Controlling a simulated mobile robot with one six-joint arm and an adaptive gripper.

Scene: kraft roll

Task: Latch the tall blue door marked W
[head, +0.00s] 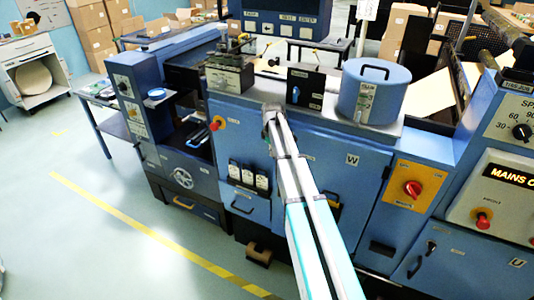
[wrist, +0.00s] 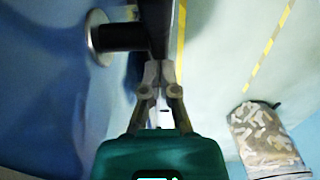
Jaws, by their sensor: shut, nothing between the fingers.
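The tall blue door (head: 358,178) marked W is on the front of the blue machine, in the middle of the head view. My arm crosses in front of it and hides its left part. I cannot tell whether it stands flush or slightly ajar. A dark handle (head: 331,206) shows partly beside my arm. In the wrist view a dark bar handle (wrist: 125,37) with a round base stands out from a blue surface on the left. My gripper (wrist: 158,70) is shut and empty, its fingertips close to the bar's lower end; contact is unclear.
A red rotary switch (head: 413,188) on a yellow plate is right of the door. A blue drum (head: 371,92) stands on the machine top. Open floor with a yellow line (head: 130,225) lies left. A mottled cylindrical thing (wrist: 262,140) is at lower right in the wrist view.

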